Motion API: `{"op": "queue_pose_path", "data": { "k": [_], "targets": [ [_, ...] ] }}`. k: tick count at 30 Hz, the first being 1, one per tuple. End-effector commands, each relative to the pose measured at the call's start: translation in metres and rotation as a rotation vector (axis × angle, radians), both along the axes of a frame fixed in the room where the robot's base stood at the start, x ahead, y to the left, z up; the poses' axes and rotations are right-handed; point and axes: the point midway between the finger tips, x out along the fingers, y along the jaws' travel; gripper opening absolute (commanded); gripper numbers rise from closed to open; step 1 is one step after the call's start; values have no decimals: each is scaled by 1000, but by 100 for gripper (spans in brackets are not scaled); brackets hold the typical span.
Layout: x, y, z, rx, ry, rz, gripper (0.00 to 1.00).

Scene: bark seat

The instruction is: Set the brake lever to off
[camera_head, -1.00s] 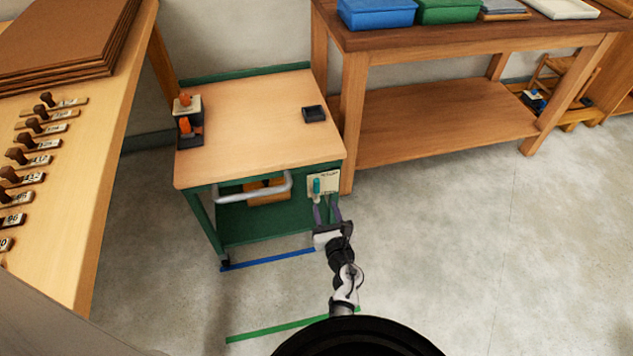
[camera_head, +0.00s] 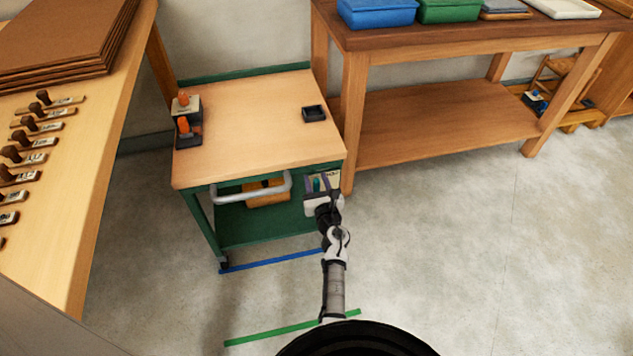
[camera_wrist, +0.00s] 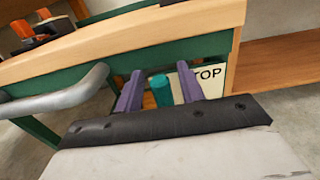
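The brake lever (camera_wrist: 162,90) has a teal handle and stands on a pale plate (camera_wrist: 212,78) lettered "TOP" in the part that shows. The plate is on the front right of the green cart with a wooden top (camera_head: 250,125). My gripper (camera_head: 321,184) is in front of the plate. In the wrist view its two purple fingers (camera_wrist: 158,84) are apart, with the teal handle between them in the picture. I see a gap on the right side of the handle; contact is not clear. The lower part of the lever is hidden behind my gripper.
A silver handle bar (camera_head: 252,187) juts from the cart's front, left of the lever. Orange-topped items (camera_head: 186,118) and a small black tray (camera_head: 314,113) sit on the cart top. A wooden bench (camera_head: 440,120) stands to the right. The floor at right is clear.

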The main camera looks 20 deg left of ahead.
Motion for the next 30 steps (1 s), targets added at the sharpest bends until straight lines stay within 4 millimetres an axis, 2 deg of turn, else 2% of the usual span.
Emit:
{"op": "queue_pose_path", "data": {
  "k": [2,9,22,30],
  "targets": [
    [0,0,0,0,0,0,32],
    [0,0,0,0,0,0,1],
    [1,-2,0,20,13,0,0],
    [9,-13,0,133,90,-1,0]
  ]
}}
